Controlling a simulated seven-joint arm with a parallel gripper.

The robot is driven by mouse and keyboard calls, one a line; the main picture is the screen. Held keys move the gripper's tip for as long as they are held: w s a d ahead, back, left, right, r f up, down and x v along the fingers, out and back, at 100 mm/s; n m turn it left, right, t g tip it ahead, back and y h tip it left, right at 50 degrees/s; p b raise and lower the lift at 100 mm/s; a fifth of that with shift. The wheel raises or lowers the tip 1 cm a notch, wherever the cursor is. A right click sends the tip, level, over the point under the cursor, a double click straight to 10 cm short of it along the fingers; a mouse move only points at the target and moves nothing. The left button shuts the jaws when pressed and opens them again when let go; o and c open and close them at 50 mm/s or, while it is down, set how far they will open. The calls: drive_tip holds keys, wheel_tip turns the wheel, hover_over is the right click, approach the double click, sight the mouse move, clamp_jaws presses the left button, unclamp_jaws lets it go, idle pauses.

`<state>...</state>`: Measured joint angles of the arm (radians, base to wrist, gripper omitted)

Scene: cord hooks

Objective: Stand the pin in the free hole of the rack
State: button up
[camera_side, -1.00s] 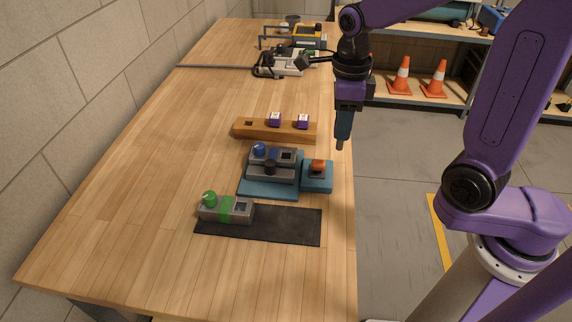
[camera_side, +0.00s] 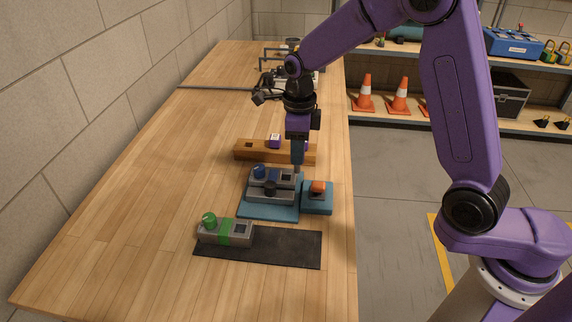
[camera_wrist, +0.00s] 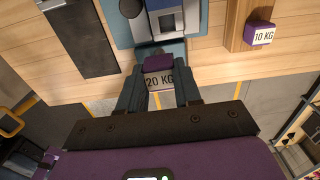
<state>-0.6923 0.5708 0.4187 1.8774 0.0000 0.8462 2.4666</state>
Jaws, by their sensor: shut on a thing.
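My gripper (camera_side: 297,170) is shut on a purple pin (camera_wrist: 157,62) with a white "20 KG" label. In the wrist view the pin sits between the two fingers of my gripper (camera_wrist: 158,82); its lower end is hidden. The wooden rack (camera_side: 270,155) lies across the table, behind my gripper in the side view. Its dark free hole (camera_side: 249,145) is at the left end. A purple pin (camera_side: 275,141) stands in the middle of the rack; another at the right is partly hidden by my gripper. A pin labelled "10 KG" (camera_wrist: 262,34) shows on the rack in the wrist view.
A grey fixture with a blue knob (camera_side: 259,171) on a teal base (camera_side: 268,212) stands just in front of the rack. Beside it is a teal block with an orange top (camera_side: 318,187). The table's left side is clear.

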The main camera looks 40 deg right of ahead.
drive_tip(key=shift+w+a+f, duration=0.15)
drive_tip(key=shift+w+f, duration=0.4)
drive_tip(key=shift+f, duration=0.55)
drive_tip(key=shift+w+a+f, duration=0.2)
drive_tip(key=shift+w+f, duration=0.3)
drive_tip(key=shift+f, duration=0.65)
drive_tip(key=shift+w+a+f, duration=0.15)
drive_tip(key=shift+w+f, duration=0.4)
drive_tip(key=shift+f, duration=0.55)
drive_tip(key=shift+f, duration=0.1)
drive_tip(key=o, duration=1)
drive_tip(key=shift+o, duration=0.2)
wheel_tip(320, 180, up, 17)
drive_tip(key=shift+w+d, duration=0.15)
drive_tip(key=shift+w, duration=0.1)
